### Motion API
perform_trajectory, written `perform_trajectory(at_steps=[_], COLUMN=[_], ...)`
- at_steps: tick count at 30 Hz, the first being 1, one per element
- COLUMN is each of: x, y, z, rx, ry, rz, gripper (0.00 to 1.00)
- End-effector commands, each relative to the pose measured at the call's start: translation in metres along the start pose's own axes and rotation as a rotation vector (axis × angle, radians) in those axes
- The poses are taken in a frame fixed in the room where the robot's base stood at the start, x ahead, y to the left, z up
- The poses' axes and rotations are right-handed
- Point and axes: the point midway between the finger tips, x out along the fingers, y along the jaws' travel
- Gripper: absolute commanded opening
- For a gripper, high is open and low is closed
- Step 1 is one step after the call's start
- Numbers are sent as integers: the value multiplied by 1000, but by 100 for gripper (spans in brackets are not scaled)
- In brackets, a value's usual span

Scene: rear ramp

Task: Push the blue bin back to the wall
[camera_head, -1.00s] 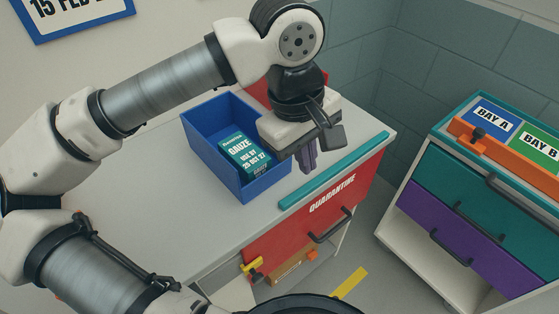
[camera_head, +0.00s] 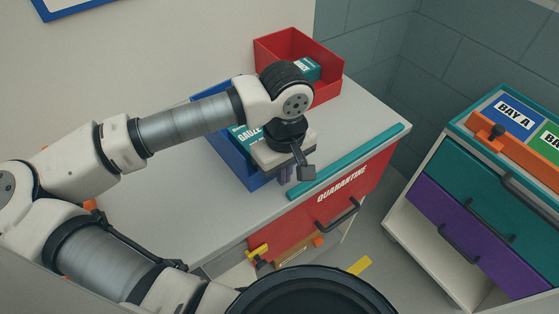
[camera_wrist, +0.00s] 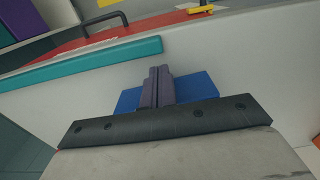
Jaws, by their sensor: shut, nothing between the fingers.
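The blue bin (camera_head: 234,163) stands on the grey counter top, partly hidden behind my arm and gripper in the head view. A teal gauze box (camera_head: 243,134) lies inside it. My gripper (camera_head: 285,175) points down at the bin's right side, the side facing the teal strip. Its purple fingers are shut with nothing between them. In the wrist view the shut fingers (camera_wrist: 158,86) stand in front of a blue piece of the bin (camera_wrist: 196,88). I cannot tell whether they touch it. The beige wall (camera_head: 190,50) rises behind the counter.
A red bin (camera_head: 327,92) with a teal box stands at the counter's far corner. A teal strip (camera_head: 350,160) runs along the edge above the red quarantine drawer (camera_head: 345,195). A drawer cabinet (camera_head: 455,205) stands to the right across a gap.

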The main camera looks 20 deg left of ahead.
Motion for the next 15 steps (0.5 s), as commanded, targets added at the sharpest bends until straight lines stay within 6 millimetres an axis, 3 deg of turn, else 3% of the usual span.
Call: perform_trajectory(at_steps=[6, 15], x=[-1, 0], y=[0, 0], z=[-14, -15], rx=[0, 1], ry=[0, 0], rz=[0, 0], gripper=[0, 0])
